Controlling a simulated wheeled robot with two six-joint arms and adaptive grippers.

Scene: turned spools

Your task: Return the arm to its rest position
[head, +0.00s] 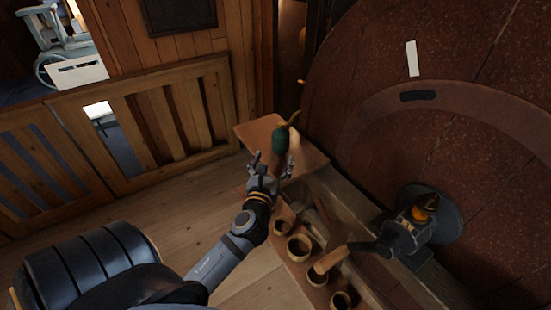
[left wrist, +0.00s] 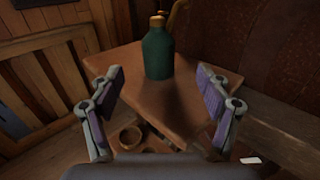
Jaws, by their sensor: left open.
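My left gripper (head: 270,165) is open and empty, at the near edge of a small wooden table. In the left wrist view its two fingers (left wrist: 160,100) stand wide apart with nothing between the pads. A dark green bottle-like object (head: 280,139) stands upright on the table, beyond the fingertips and apart from them. It also shows in the left wrist view (left wrist: 158,50), with a brass-coloured top. My right gripper is not in view.
The small wooden table (head: 312,157) has bare room around the green object. Below it is a wooden ledge with several round wooden cups (head: 299,246). A large red-brown disc (head: 460,110) with a metal hub fills the right. A slatted wooden barrier (head: 160,125) stands at the left.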

